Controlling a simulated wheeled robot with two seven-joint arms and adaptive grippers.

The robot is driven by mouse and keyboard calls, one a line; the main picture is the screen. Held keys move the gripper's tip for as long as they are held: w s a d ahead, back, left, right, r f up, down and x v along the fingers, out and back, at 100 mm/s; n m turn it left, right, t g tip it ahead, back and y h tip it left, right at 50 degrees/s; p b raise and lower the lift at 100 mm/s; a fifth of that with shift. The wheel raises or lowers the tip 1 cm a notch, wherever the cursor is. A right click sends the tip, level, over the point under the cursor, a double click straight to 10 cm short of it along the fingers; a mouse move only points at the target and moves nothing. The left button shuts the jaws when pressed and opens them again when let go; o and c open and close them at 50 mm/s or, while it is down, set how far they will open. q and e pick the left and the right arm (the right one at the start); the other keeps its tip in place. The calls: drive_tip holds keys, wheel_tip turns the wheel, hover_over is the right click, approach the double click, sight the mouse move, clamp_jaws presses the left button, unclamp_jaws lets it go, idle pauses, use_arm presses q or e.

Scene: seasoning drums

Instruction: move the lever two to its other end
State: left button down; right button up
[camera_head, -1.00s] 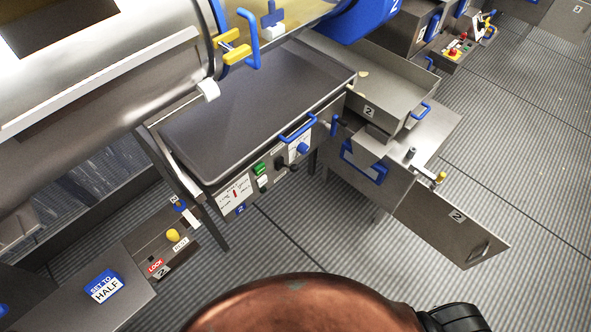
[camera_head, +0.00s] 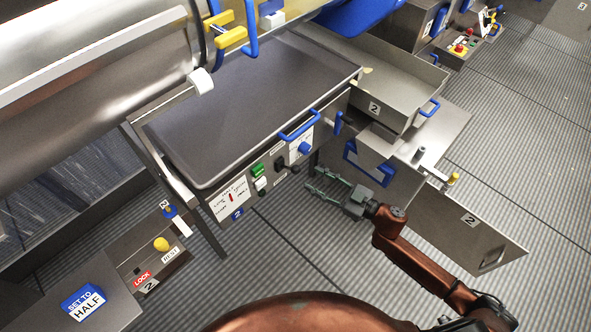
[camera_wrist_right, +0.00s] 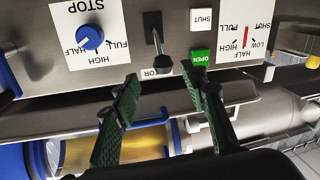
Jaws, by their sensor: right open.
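A black lever (camera_head: 290,167) sticks out of the front panel (camera_head: 215,193) marked with a blue 2 tag. In the right wrist view, the lever (camera_wrist_right: 157,42) stands in a dark slot plate between the blue knob and the push buttons. My right gripper (camera_head: 312,180) is open and empty, in front of the panel and a little right of the lever in the head view. In the wrist view, its two green fingers (camera_wrist_right: 160,78) point at the panel, with the lever's end lined up between the tips. Contact cannot be told. My left gripper is not in view.
The blue knob (camera_head: 304,148), green button (camera_head: 258,169) and gauge (camera_head: 231,197) share the panel. A blue handle (camera_head: 300,125) juts above. A metal box (camera_head: 470,222) stands right of my gripper. A LOCK station (camera_head: 150,262) with a yellow knob is lower left. Floor between is clear.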

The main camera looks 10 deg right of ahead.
sight(296, 169)
drive_tip(key=x, duration=0.2)
drive_tip(key=b+x, duration=0.1)
drive_tip(key=x, duration=0.5)
drive_tip(key=shift+s+a+r, duration=0.2)
drive_tip(key=shift+s+r, duration=0.05)
drive_tip(key=shift+r, duration=0.05)
drive_tip(key=shift+c, duration=0.4)
clamp_jaws()
